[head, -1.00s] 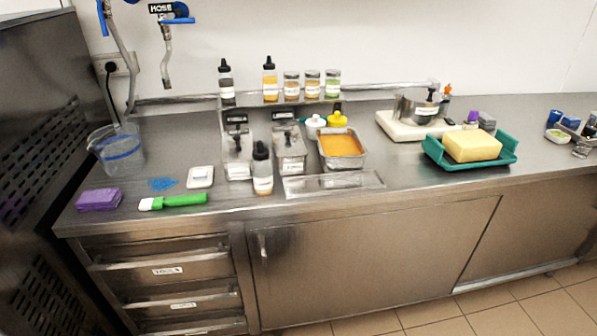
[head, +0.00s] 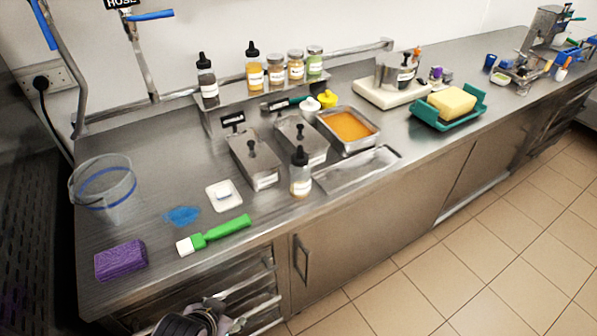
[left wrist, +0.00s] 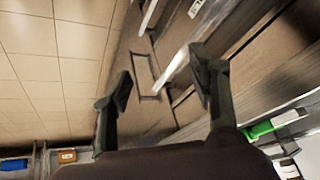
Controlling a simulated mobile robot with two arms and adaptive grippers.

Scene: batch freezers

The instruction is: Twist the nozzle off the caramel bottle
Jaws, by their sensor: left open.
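A squeeze bottle with a black nozzle (head: 301,175) stands upright near the counter's front edge, mostly clear with some amber at the bottom. Two more black-nozzled bottles stand on the back shelf, one dark (head: 207,82) and one orange (head: 254,68). Their labels are too small to read, so I cannot tell which is caramel. My left gripper (head: 218,312) is at the bottom of the head view, below and in front of the counter edge, apart from every bottle. In the left wrist view its fingers (left wrist: 160,80) are spread and empty. My right gripper is not in view.
Drawers and handles are below the counter.

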